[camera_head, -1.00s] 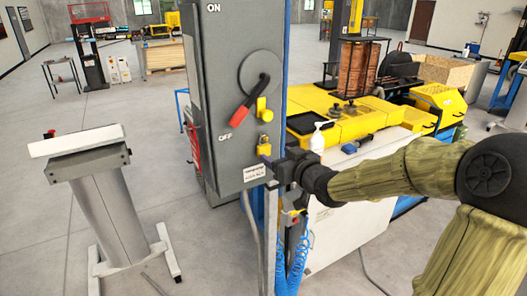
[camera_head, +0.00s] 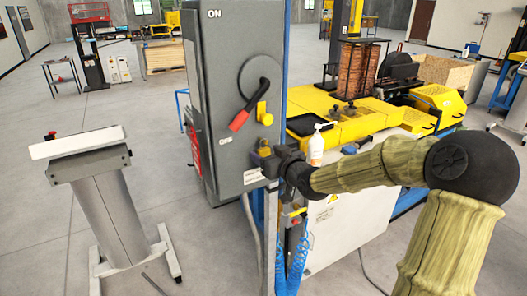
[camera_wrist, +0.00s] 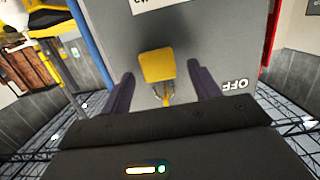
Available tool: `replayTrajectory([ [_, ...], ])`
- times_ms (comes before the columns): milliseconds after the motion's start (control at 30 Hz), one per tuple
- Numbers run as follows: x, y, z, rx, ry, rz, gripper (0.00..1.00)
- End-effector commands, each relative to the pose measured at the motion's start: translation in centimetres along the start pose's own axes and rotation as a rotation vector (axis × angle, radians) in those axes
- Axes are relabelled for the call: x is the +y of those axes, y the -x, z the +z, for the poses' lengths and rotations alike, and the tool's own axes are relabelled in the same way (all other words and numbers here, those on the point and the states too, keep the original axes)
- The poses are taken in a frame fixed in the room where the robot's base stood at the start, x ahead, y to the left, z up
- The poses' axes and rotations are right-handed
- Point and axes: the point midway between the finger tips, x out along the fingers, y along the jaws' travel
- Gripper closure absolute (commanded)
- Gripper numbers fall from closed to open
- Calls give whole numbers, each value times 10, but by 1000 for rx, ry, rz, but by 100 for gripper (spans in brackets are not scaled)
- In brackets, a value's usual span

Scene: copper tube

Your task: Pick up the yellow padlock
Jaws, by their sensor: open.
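The yellow padlock (camera_wrist: 157,66) hangs on the front of the grey switch cabinet (camera_head: 222,80). In the wrist view, which is upside down, its body lies between my two dark fingers, with its shackle toward the palm side of the picture. My gripper (camera_wrist: 160,72) is open, with a gap on each side of the padlock. In the head view my gripper (camera_head: 265,155) is at the cabinet's lower front and largely hides the padlock.
A red-handled lever (camera_head: 240,119) and a yellow catch (camera_head: 264,113) sit on the cabinet just above my gripper. A grey pedestal (camera_head: 97,190) stands at left.

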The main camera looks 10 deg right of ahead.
Motion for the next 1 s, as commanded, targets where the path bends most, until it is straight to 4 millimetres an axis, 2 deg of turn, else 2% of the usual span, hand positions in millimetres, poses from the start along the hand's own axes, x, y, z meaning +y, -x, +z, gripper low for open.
replayTrajectory([
  [567, 0, -2, 0, 0, 0, 0, 38],
  [800, 0, -2, 0, 0, 0, 0, 85],
  [833, 0, -2, 0, 0, 0, 0, 89],
  [1000, 0, -2, 0, 1, 0, 0, 89],
])
